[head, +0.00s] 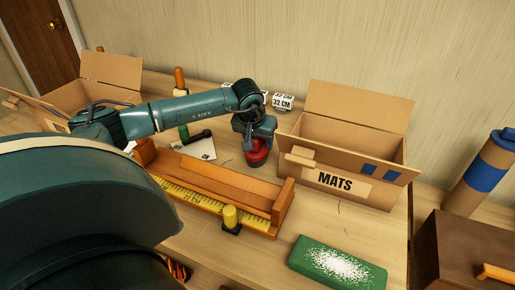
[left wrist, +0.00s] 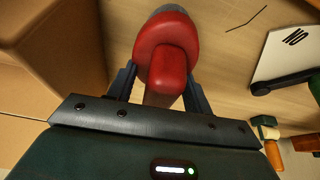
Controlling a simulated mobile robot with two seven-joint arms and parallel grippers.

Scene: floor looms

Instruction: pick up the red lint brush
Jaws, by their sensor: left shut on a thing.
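The red lint brush (head: 257,156) stands on the wooden table, between the wooden tray and the MATS box. In the left wrist view the red lint brush (left wrist: 166,58) shows its rounded red body, with a grey part at its far end. My left gripper (head: 258,140) points down over it. In the left wrist view the fingers of my left gripper (left wrist: 160,85) are on either side of the red handle, shut on it. The gripper hides the top of the brush in the head view. My right gripper is not in view.
A cardboard box marked MATS (head: 386,193) stands close on the right, lid up. A wooden tray with a yellow ruler (head: 190,194) lies in front. A green block with white specks (head: 338,264) is at front right. Another open box (head: 111,69) is at back left.

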